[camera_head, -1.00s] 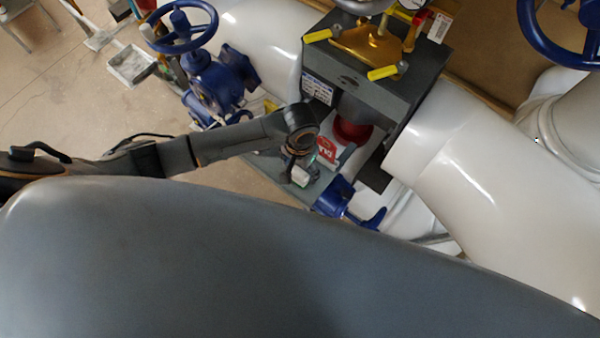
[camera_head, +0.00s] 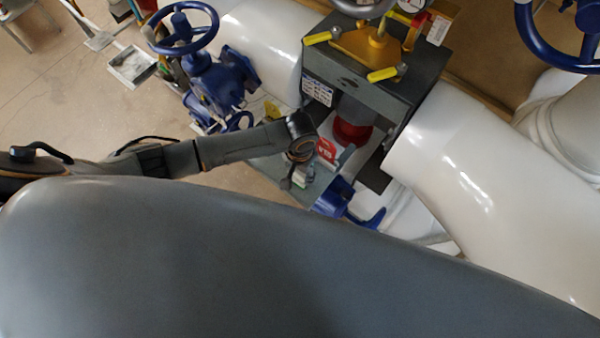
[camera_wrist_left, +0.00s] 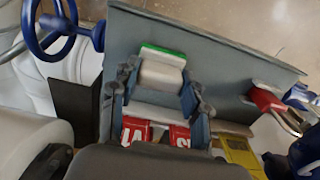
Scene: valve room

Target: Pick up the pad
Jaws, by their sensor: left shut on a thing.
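The pad (camera_wrist_left: 162,74) is a small white block with a green layer along its far edge. In the left wrist view it sits between the two fingers of my left gripper (camera_wrist_left: 160,84), which is shut on it. Below it is a grey shelf (camera_wrist_left: 225,80); I cannot tell whether the pad touches it. In the head view my left gripper (camera_head: 299,172) is over this shelf, in front of the grey valve housing, and mostly hides the pad. My right gripper is in neither current view.
A red-and-white lettered item (camera_wrist_left: 180,135) lies close to the fingers. A red padlock (camera_wrist_left: 268,103) and a yellow item (camera_wrist_left: 240,152) are to the right on the shelf. A blue valve (camera_head: 335,197) and white pipes (camera_head: 490,180) crowd the right side.

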